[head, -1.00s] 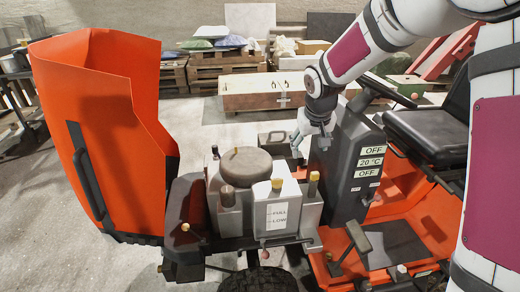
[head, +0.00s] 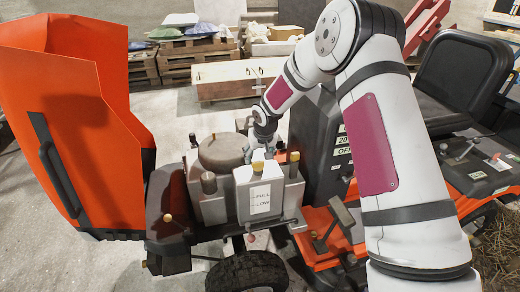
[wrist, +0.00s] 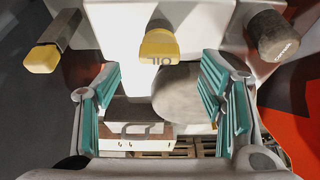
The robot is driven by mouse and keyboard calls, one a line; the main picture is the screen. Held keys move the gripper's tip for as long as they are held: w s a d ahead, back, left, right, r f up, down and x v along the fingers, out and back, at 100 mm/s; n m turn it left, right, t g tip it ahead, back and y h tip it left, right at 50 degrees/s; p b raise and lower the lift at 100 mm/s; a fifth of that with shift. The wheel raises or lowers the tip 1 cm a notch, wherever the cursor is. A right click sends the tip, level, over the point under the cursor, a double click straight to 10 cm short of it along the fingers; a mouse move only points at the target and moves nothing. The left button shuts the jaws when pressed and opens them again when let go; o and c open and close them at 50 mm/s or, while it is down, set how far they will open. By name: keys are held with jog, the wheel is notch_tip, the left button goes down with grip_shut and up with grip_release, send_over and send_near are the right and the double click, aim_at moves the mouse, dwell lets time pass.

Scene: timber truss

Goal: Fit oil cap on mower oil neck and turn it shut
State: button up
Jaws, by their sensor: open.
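A yellow cap marked OIL (wrist: 159,46) stands upright on the white tank in the wrist view. It also shows as the yellow cap (head: 258,167) above the FULL and LOW marks in the head view. The oil neck is hidden; I cannot tell whether the cap sits on it. My gripper (wrist: 165,92) is open and empty, its teal pads wide apart. The cap is beyond the fingertips, toward the top of the wrist view. In the head view my gripper (head: 260,150) is just behind the cap, partly hidden by it.
A grey round dome (head: 222,151) and a dark cap (head: 208,183) stand left of the yellow cap. A yellow-topped dark post (head: 294,158) stands right. The orange hood (head: 85,130) is raised at left. The control panel (head: 325,150) is close on the right.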

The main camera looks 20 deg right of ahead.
aim_at(258, 162)
jog(key=x, duration=0.5)
jog(key=shift+f, duration=0.35)
grip_shut()
jog(key=shift+w+m+h+b, duration=0.1)
jog(key=shift+m+h+b, duration=0.2)
jog(key=shift+m+b, duration=0.5)
jog(key=shift+f+m+h+b, duration=0.1)
jog(key=shift+m+h+b, duration=0.6)
jog(key=shift+m+b, duration=0.95)
jog(key=shift+d+m+g, duration=0.1)
jog(key=shift+m+g, duration=0.3)
jog(key=shift+m, duration=0.15)
jog(key=shift+b, duration=0.45)
